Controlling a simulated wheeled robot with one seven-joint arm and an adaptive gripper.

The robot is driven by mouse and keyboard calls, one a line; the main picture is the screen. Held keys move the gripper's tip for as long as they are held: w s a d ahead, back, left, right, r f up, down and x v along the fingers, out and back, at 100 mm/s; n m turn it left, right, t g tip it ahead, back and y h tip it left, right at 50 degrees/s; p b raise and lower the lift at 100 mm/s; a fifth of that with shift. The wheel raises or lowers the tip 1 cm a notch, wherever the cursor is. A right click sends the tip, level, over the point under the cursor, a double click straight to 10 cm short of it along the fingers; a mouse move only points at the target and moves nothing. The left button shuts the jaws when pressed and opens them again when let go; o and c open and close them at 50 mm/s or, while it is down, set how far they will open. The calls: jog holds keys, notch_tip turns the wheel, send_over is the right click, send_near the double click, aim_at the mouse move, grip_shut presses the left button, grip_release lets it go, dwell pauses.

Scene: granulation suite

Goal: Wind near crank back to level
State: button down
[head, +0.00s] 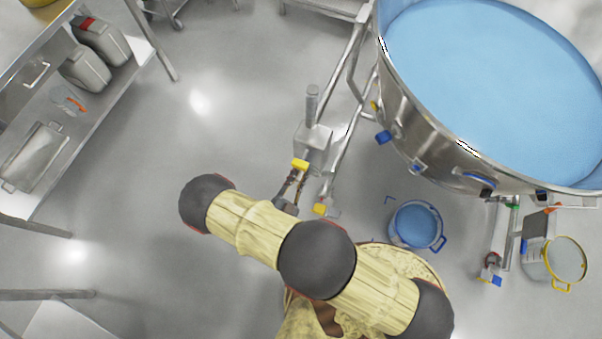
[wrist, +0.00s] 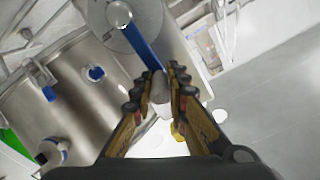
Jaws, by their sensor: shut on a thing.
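The tilting vessel (head: 430,135) is a big steel bowl of blue contents at the upper right of the head view. Its grey gearbox (head: 313,143) stands on the frame left of it. In the wrist view the near crank shows as a round grey hub (wrist: 120,14) with a blue arm (wrist: 143,46) slanting down right to a pale grey handle (wrist: 160,88). My gripper (wrist: 167,78) is shut on that handle, one finger on each side. In the head view my gripper (head: 296,178) is just below the gearbox; the crank arm and handle cannot be made out there.
A blue bucket (head: 417,224) and a clear yellow-rimmed bucket (head: 567,260) stand on the floor below the vessel. Frame tubes (head: 348,140) run beside the gearbox. A shelf bench (head: 135,35) with canisters is at the left. The floor between is clear.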

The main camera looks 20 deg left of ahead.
jog(key=shift+a, duration=0.2)
jog(key=c, duration=1.8)
grip_release()
jog(key=shift+w, duration=0.15)
jog(key=shift+o, duration=0.4)
jog(key=shift+d+f, duration=0.1)
jog(key=shift+d, duration=0.1)
